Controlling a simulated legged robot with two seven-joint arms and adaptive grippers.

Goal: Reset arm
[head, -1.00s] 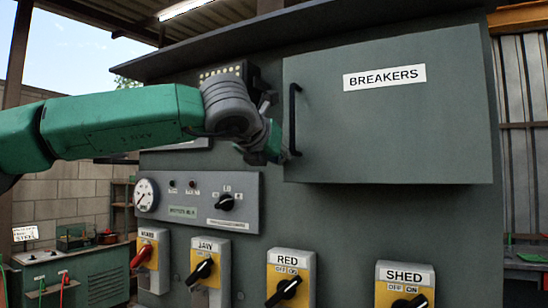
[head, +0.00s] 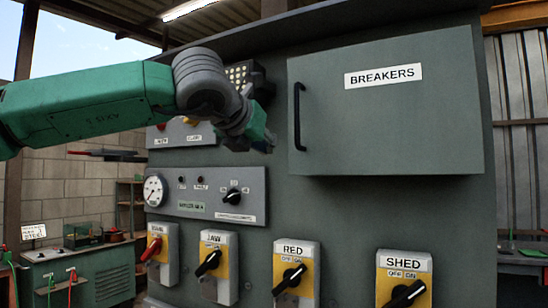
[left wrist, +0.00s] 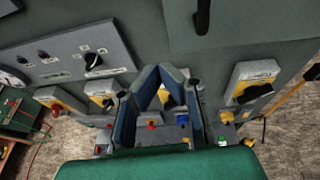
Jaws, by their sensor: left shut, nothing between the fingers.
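My left gripper (head: 264,142) hangs in front of the grey cabinet (head: 270,205), just left of the BREAKERS door (head: 430,125). It is apart from the door's black handle (head: 298,116). In the left wrist view its fingers (left wrist: 160,70) meet at the tips with nothing between them. The door looks closed. My left arm's green link comes in from the left and hides part of the cabinet's upper left. My right gripper is out of view.
Below are a gauge panel (head: 210,193) with a black knob (head: 232,196) and a row of yellow switches, including JAW (head: 218,266), RED (head: 295,280) and SHED (head: 402,282). A bench with a green-grey box (head: 80,270) stands at the far left.

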